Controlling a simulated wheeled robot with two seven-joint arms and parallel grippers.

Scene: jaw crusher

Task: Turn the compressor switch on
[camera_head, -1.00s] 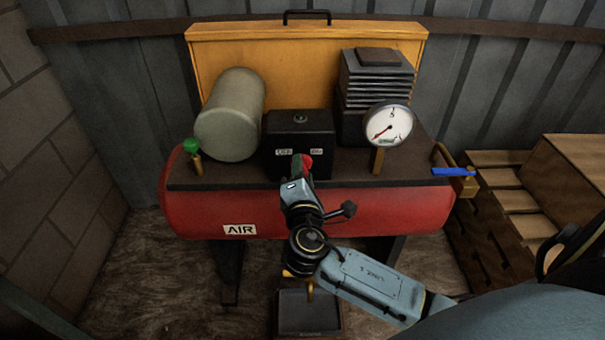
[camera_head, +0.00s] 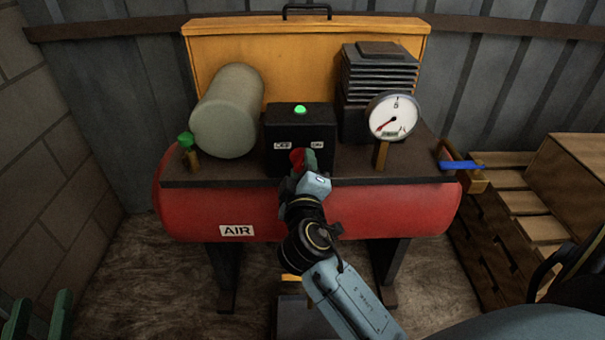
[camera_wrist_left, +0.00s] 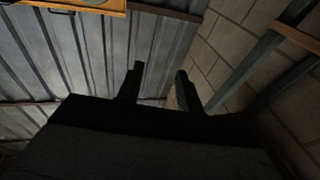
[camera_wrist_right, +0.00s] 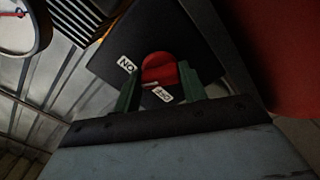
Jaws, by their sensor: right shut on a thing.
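The compressor switch is a red knob (camera_head: 297,156) on the front of a black box (camera_head: 285,122). An OFF label (camera_head: 282,146) is on the left and an ON label (camera_head: 318,145) on the right. A lamp (camera_head: 300,109) on the box's top glows green. My right gripper (camera_head: 304,162) is shut on the knob; the right wrist view shows the knob (camera_wrist_right: 160,70) between its green fingers. The gripper partly hides the knob in the head view. My left gripper (camera_head: 38,318) is open and empty at the lower left, away from the compressor.
The red air tank (camera_head: 400,208) carries a grey cylinder (camera_head: 228,113), a gauge (camera_head: 393,118) reading low, a green-knobbed valve (camera_head: 185,140) and a blue-handled valve (camera_head: 461,165). Wooden pallets (camera_head: 520,200) stand at the right. A brick wall (camera_head: 50,140) is at the left.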

